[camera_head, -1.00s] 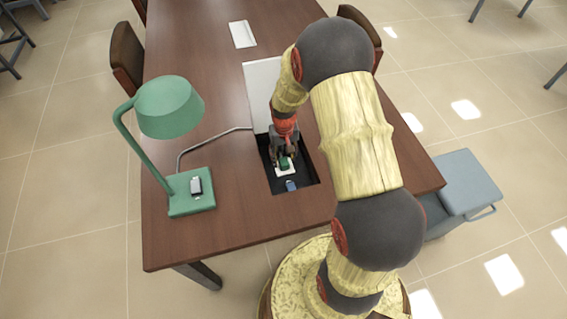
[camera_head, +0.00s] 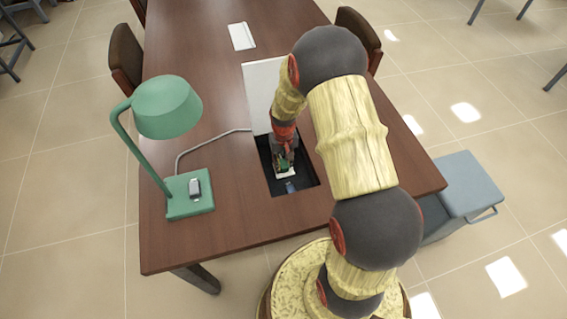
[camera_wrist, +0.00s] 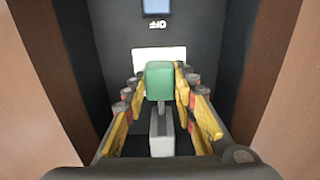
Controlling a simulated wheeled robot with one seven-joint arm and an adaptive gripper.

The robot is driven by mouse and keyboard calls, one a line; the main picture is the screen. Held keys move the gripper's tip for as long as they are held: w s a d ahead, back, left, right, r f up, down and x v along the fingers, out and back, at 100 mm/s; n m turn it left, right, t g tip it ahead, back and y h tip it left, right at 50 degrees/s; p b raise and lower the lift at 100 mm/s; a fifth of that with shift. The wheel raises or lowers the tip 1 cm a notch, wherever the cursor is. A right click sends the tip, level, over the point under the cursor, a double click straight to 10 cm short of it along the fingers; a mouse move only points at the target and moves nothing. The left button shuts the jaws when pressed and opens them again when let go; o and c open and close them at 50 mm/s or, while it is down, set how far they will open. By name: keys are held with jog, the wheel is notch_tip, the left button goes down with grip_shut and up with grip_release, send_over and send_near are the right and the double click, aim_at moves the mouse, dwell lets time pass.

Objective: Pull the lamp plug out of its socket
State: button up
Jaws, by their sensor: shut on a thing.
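The green lamp plug (camera_wrist: 160,82) is between the yellow and red finger pads of my gripper (camera_head: 284,162), which is shut on it. A white socket plate (camera_wrist: 160,60) lies just beyond the plug in the recess of the table. How far the plug sits in the socket is hidden by the plug itself. A grey piece (camera_wrist: 162,132) extends from the plug toward the wrist camera. The green desk lamp (camera_head: 168,107) stands at the left of the table, and its grey cord (camera_head: 213,138) runs toward the recess.
The recess is a dark box with walls close around my gripper. A blue switch (camera_wrist: 157,6) marked OFF is on its floor. A pale lid panel (camera_head: 261,95) lies behind it. A blue-grey cabinet (camera_head: 463,185) stands at the right. The wooden tabletop (camera_head: 225,215) is clear in front.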

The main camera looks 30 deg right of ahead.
aim_at(283, 163)
grip_shut()
jog(key=shift+r, duration=0.1)
notch_tip(283, 163, up, 4)
jog(key=p, duration=0.3)
jog(key=shift+w, duration=0.1)
dwell(0.3)
jog(key=o, duration=0.8)
grip_release()
jog(key=shift+c, duration=0.2)
